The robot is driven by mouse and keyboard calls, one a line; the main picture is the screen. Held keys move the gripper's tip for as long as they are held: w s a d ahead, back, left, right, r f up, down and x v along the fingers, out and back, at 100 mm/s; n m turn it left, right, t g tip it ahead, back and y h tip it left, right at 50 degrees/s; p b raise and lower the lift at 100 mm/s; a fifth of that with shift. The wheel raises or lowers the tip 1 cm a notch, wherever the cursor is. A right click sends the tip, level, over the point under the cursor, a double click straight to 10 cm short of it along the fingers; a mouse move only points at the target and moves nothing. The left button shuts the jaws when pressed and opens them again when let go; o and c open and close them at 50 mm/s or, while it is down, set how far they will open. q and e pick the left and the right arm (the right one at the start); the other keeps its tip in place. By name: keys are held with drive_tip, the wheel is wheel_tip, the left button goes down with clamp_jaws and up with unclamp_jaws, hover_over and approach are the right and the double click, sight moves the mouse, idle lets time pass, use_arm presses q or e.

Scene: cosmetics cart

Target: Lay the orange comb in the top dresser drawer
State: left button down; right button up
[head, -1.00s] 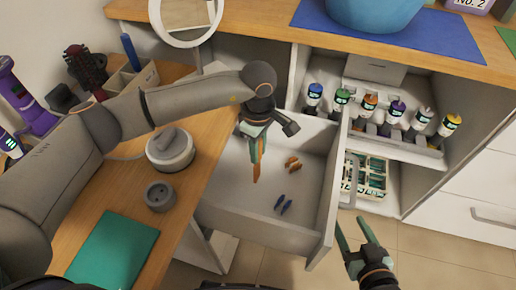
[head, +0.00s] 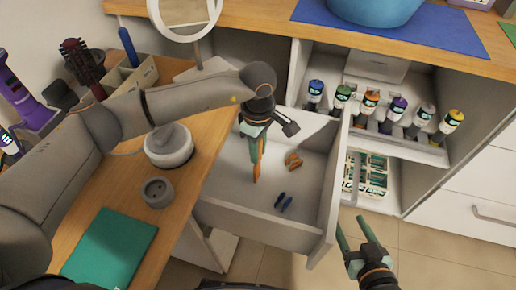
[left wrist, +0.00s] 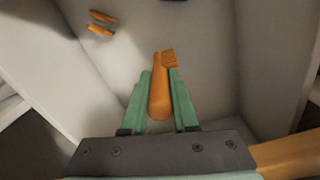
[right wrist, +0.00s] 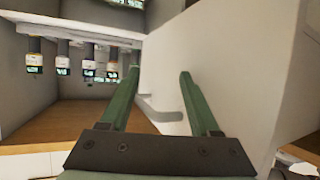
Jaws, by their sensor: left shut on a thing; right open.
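The orange comb (left wrist: 159,90) is between the green fingers of my left gripper (left wrist: 160,98) in the left wrist view, its toothed end pointing away. In the head view the comb (head: 257,172) hangs down from my left gripper (head: 253,150), inside the outline of the open top dresser drawer (head: 262,229). I cannot tell whether its tip touches the drawer floor. My right gripper (head: 358,234) is open and empty, to the right of the drawer front; it also shows in the right wrist view (right wrist: 153,88).
Orange clips (head: 293,160) and blue clips (head: 284,202) lie in the drawer. Several bottles (head: 398,108) stand on a shelf to the right. A grey jar (head: 158,192), a lidded pot (head: 168,148) and a teal mat (head: 110,248) are on the wooden top at left.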

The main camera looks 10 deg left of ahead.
use_arm(q)
drive_tip(key=shift+f+b, duration=0.65)
drive_tip(key=shift+f, duration=0.2)
idle(0.3)
drive_tip(key=c, duration=0.6)
unclamp_jaws()
drive_tip(key=shift+r, duration=0.15)
wheel_tip(320, 180, up, 11)
drive_tip(key=shift+r+p, duration=0.2)
drive_tip(key=shift+p, duration=0.95)
drive_tip(key=shift+r, duration=0.5)
